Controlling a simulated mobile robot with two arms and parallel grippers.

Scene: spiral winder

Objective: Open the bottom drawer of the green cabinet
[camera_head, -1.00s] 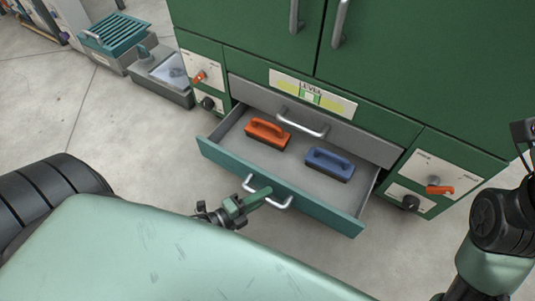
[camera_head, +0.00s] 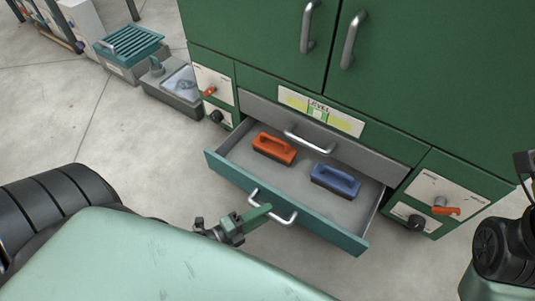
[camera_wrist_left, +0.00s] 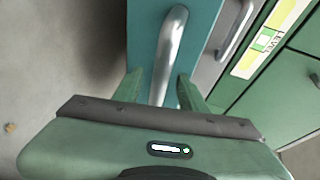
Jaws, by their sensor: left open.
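The green cabinet (camera_head: 430,80) fills the upper right of the head view. Its bottom drawer (camera_head: 226,165), with a teal front, stands pulled out. The drawer's silver bar handle (camera_head: 285,219) also shows in the left wrist view (camera_wrist_left: 172,45). My left gripper (camera_head: 262,211) is at this handle. Its fingers are open, one on each side of the bar's near end in the left wrist view (camera_wrist_left: 158,88); contact cannot be told. My right gripper is out of view; only part of that arm shows at the right edge.
Knob panels (camera_head: 214,90) flank the drawers. Bare floor lies left of the drawer.

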